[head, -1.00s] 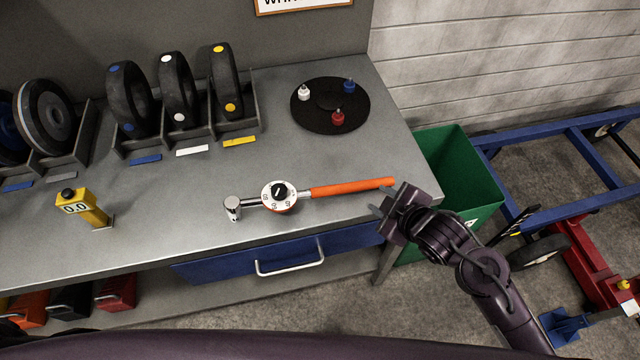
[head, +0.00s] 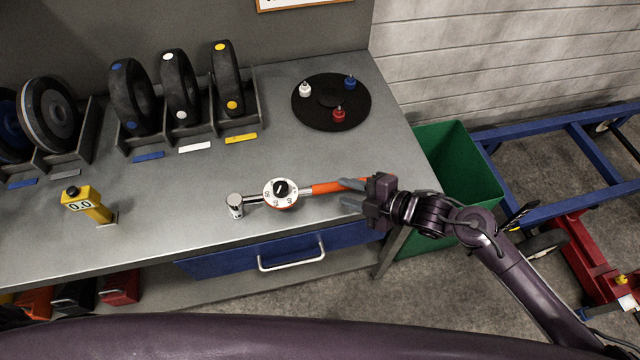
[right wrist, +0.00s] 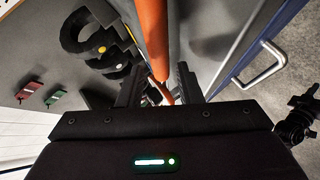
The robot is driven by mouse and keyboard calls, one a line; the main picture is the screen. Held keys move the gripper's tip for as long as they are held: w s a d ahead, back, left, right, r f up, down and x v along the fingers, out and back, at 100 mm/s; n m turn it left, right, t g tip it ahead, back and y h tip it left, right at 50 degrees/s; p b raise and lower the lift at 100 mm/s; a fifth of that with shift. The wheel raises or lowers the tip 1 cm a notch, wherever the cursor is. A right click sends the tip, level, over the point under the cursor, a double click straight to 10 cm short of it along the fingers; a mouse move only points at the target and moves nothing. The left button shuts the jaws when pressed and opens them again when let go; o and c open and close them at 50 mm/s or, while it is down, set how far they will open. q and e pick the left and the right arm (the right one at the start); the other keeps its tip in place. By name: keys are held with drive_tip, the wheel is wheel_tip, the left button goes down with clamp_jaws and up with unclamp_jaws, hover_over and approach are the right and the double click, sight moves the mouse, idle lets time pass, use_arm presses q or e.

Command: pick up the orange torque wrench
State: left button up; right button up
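The torque wrench (head: 325,188) lies on the grey workbench (head: 160,215) with its orange handle toward the right, a round white dial in the middle and a chrome head at the left. My right gripper (head: 345,192) is at the handle's right part and hides its end. Its two fingers are apart. In the right wrist view the orange handle (right wrist: 152,35) runs in between the open fingers (right wrist: 158,85), with gaps visible beside it; I cannot tell any contact.
A black round mat (head: 330,118) with small coloured pieces lies behind the wrench. Wheels in a rack (head: 190,145) stand at the back left, a yellow gauge (head: 88,205) at the left. A green bin (head: 460,165) is beside the bench. The bench around the wrench is clear.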

sight(315, 191)
drive_tip(key=shift+x, duration=1.45)
clamp_jaws()
drive_tip(key=shift+r, duration=0.2)
